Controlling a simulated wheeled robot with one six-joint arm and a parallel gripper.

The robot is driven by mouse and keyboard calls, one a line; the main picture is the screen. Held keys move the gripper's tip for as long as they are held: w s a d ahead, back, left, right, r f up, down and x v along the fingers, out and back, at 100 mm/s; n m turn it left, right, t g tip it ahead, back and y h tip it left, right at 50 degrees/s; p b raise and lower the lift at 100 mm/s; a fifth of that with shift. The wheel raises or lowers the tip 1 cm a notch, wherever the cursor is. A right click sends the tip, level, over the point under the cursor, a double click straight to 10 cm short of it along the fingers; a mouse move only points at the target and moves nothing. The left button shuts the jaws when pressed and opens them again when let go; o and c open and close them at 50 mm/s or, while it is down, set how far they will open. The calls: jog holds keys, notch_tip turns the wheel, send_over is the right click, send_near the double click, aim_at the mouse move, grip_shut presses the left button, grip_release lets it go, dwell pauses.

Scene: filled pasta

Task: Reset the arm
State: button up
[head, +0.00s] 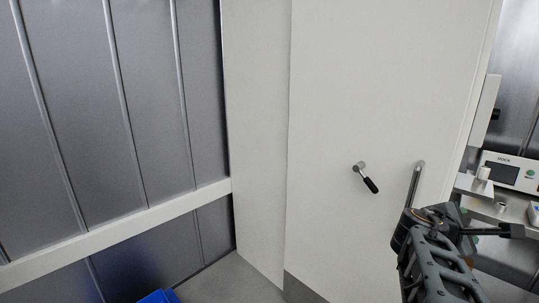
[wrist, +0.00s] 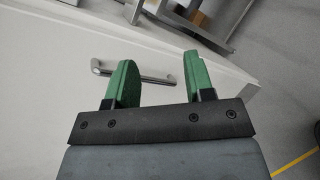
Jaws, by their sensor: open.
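My arm reaches up at the lower right of the head view, in front of a white door (head: 370,80). My gripper (wrist: 160,75) shows in the wrist view with two green fingers spread apart and nothing between them. Beyond the fingers is a metal bar handle (wrist: 140,75) on the white door. I cannot tell the exact gap between the fingers and the handle. In the head view the bar handle (head: 416,182) is partly hidden by my arm. A lever with a black grip (head: 370,184) is on the door to its left.
Grey metal wall panels (head: 90,100) with a white rail stand at the left. A blue object (head: 158,296) lies at the bottom edge. At the right is a bench with a white device (head: 510,172). Grey floor (head: 225,280) shows at the bottom.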

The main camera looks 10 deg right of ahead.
jog(key=w+a+f+m+y+p, duration=0.2)
jog(key=a+f+m+y, duration=0.85)
jog(key=a, duration=0.55)
jog(key=a+f+y+p, duration=0.2)
jog(key=a+y+p, duration=0.1)
jog(key=a, duration=1.3)
jog(key=shift+w+a+f+y, duration=0.3)
jog(key=shift+f+y, duration=0.1)
jog(key=shift+y, duration=0.25)
